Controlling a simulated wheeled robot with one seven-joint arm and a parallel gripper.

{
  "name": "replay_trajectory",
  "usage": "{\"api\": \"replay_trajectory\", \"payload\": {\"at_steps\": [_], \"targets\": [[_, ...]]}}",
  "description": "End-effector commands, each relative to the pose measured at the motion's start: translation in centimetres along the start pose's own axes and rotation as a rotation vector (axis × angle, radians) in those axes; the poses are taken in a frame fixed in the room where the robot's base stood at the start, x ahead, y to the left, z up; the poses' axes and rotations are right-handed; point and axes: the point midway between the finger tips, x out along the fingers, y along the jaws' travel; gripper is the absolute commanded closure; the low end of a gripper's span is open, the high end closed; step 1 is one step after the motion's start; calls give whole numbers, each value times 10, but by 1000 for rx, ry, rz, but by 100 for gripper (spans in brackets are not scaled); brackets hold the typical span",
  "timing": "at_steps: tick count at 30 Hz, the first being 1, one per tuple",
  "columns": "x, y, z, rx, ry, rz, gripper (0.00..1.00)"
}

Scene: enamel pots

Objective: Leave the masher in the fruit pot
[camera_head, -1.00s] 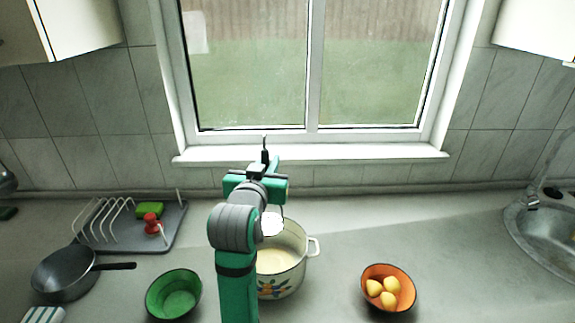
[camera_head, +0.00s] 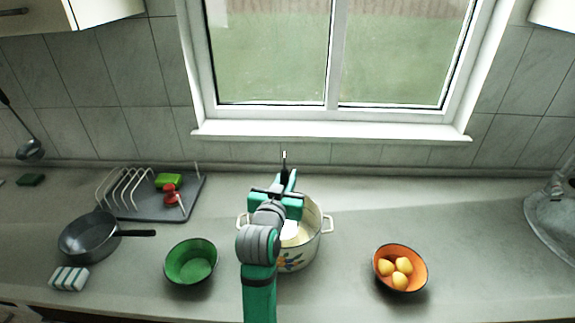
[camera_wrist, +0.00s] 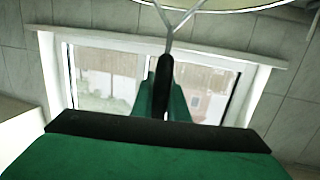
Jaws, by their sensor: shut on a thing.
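The fruit pot (camera_head: 312,245) is a cream enamel pot with a fruit picture on its side and two handles. It stands on the counter behind my arm, which hides its left part. My gripper (camera_head: 286,188) is above the pot and shut on the black handle of the masher (camera_head: 284,165), held upright. In the wrist view the handle (camera_wrist: 162,90) sits between my fingers, and its wires fork toward the pot rim (camera_wrist: 245,7). The masher's head is mostly hidden; it appears to be within the pot's mouth, but I cannot tell whether it touches the bottom.
A green bowl (camera_head: 190,275) stands left of the pot. An orange bowl (camera_head: 420,270) with yellow fruits stands to the right. A black pan (camera_head: 85,240), a striped sponge (camera_head: 69,279) and a dish rack (camera_head: 135,207) are at left. Counter between pot and orange bowl is clear.

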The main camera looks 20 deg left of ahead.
Motion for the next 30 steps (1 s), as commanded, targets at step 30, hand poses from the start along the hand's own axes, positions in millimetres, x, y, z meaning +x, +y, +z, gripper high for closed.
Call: {"api": "replay_trajectory", "payload": {"at_steps": [30], "targets": [[7, 0, 60, 0, 1, 0, 64]]}}
